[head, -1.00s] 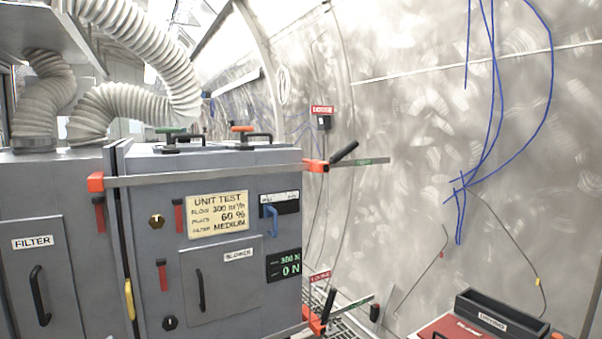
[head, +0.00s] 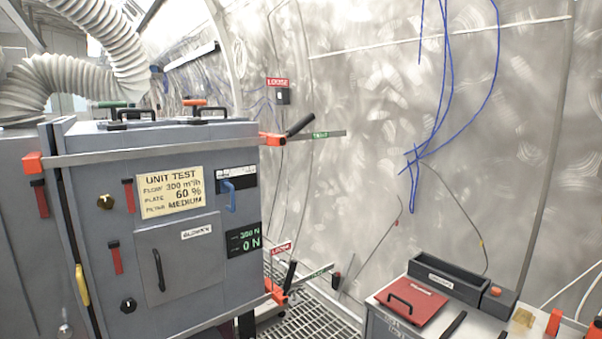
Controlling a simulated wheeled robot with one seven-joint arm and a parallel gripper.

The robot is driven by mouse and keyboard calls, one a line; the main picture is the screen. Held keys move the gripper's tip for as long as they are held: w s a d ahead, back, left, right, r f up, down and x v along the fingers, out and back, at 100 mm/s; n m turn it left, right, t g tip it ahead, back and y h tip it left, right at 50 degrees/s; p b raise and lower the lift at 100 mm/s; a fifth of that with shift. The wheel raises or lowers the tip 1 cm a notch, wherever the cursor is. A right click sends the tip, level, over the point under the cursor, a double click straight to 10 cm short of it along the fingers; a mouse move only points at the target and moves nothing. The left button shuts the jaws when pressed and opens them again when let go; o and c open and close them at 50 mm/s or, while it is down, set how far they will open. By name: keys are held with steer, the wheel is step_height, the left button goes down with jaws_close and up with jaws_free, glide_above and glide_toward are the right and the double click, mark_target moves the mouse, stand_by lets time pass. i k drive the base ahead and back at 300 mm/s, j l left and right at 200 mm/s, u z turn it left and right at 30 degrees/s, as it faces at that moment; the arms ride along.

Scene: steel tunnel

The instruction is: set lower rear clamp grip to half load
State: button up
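The lower clamp (head: 275,291) is orange, at the lower right edge of the grey blower unit. Its black grip (head: 290,275) tilts up to the right, and a bar with a green label (head: 319,272) runs out behind it. A red sign (head: 281,248) stands just above it; its text is small and seems to read LOOSE. The dark display (head: 243,239) on the unit shows 300 N over 0 N in green. An upper clamp (head: 272,139) with a black grip (head: 300,124) sits above, beside another red LOOSE sign (head: 278,82). My gripper is out of view.
The blower unit (head: 190,275) fills the left, with a UNIT TEST plate (head: 171,192). A cart at the lower right bears a red case (head: 411,302) and a black tray (head: 447,277). Grated floor (head: 308,322) shows between unit and cart. Blue cables (head: 440,120) hang on the wall.

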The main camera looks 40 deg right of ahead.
mark_target(292, 266)
steer(key=i+l, duration=0.15)
steer(key=i, duration=0.45)
steer(key=i+l, duration=0.15)
steer(key=i, duration=0.4)
